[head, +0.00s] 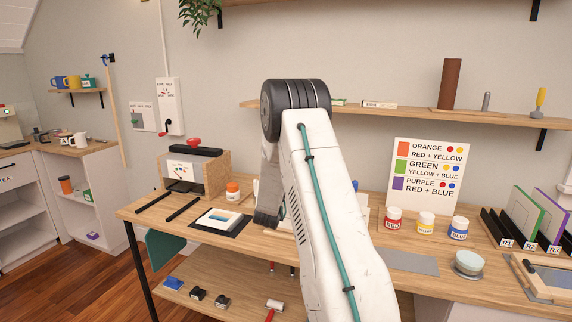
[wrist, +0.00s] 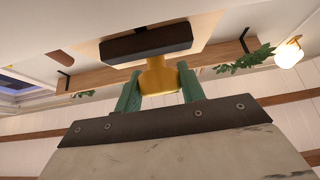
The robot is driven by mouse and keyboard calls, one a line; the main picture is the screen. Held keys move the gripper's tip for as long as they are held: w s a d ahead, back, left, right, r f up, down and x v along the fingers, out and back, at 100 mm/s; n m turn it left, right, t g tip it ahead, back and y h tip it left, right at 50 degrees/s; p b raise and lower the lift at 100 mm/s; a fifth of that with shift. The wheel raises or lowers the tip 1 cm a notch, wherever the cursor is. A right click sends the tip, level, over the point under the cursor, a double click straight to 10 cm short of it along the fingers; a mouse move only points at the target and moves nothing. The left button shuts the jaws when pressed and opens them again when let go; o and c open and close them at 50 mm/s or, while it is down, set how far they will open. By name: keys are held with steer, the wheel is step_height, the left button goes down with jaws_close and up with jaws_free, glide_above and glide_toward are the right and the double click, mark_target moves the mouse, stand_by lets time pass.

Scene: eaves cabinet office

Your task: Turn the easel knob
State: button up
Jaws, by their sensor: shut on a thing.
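The easel knob (wrist: 157,76) shows in the wrist view as a brass-yellow, flared piece just below a dark block (wrist: 145,42). My gripper (wrist: 160,82) has its two green fingers on either side of the knob, shut on it. My own arm hides the fingers and the knob in the head view. I cannot tell from these frames how far the knob is turned.
The workbench (head: 150,213) holds a wooden box with a red knob (head: 194,142), a small picture on a dark mat (head: 220,221), a red paint jar (head: 393,219), a colour chart (head: 428,174) and a rack of panels (head: 525,215). A wall shelf (head: 400,112) runs behind my arm.

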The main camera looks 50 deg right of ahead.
steer(key=m+g+h, duration=0.1)
steer(key=m+g, duration=0.9)
steer(key=shift+w+m, duration=0.1)
steer(key=shift+m, duration=0.3)
steer(key=m+g+y, duration=0.1)
steer(key=m+g, duration=0.2)
steer(key=m, duration=0.1)
steer(key=m+g+y, duration=0.2)
steer(key=m, duration=0.2)
steer(key=shift+g, duration=0.4)
steer(key=shift+m+y, duration=0.3)
steer(key=shift+y, duration=0.1)
steer(key=o, duration=0.7)
steer(key=v, duration=0.7)
steer(key=shift+a+f, duration=0.2)
steer(key=shift+a, duration=0.1)
steer(key=shift+w, duration=0.1)
